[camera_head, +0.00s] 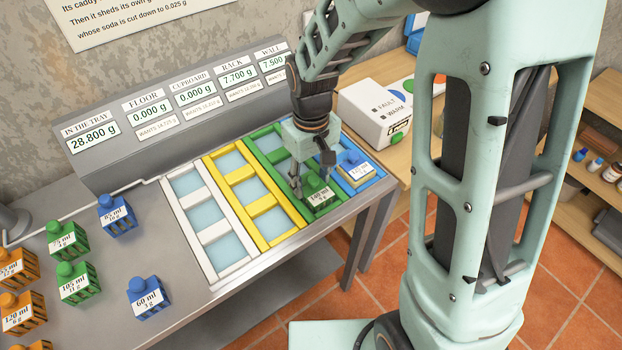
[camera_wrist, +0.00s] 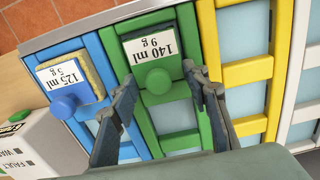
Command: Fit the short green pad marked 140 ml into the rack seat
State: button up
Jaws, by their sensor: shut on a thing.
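The short green pad marked 140 ml, 9 g (camera_head: 319,198) is at the near end compartment of the green frame (camera_head: 268,147). In the wrist view the pad's label and round knob (camera_wrist: 158,81) show between my fingers. The green frame's other compartments show bare light-blue floors. It is third from the left, below the display headed RACK (camera_head: 237,75), which reads 7.700 g.
A blue frame (camera_head: 374,180) right of the green one holds a blue-knobbed pad marked 125 ml (camera_head: 355,168). Yellow (camera_head: 262,215) and white (camera_head: 220,240) frames at left look empty. Several orange, green and blue pads stand on the left. A white box (camera_head: 375,110) stands close behind.

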aim_at(311, 177)
jog(key=shift+f, duration=0.1)
jog(key=shift+f, duration=0.15)
jog(key=o, duration=1.1)
notch_tip(311, 177, up, 13)
jog(key=shift+f+p, duration=0.2)
jog(key=shift+p, duration=0.15)
